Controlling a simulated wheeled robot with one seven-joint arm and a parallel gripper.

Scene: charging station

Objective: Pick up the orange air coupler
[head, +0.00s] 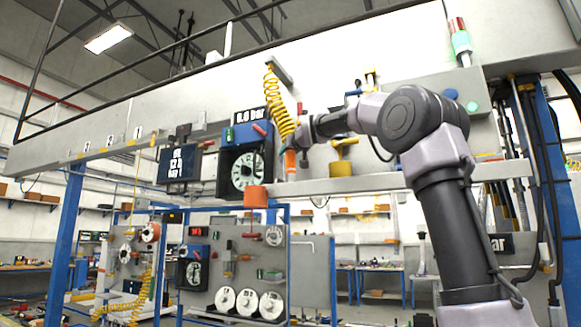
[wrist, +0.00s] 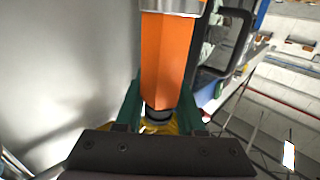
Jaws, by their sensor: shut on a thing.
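The orange air coupler (head: 290,163) hangs at the lower end of the yellow coiled hose (head: 279,100) in the head view, in front of the grey panel. In the wrist view the coupler (wrist: 168,60) is a large orange body with a metal collar at the top edge and a dark ring at its lower end. My gripper (wrist: 160,105) is shut on it, with a green finger on each side. In the head view my gripper (head: 298,136) is small beside the hose end, and its fingers are hard to make out.
A yellow-handled valve (head: 343,146) is close on the right. A grey ledge (head: 350,184) runs beneath. A display (head: 180,163) is further left.

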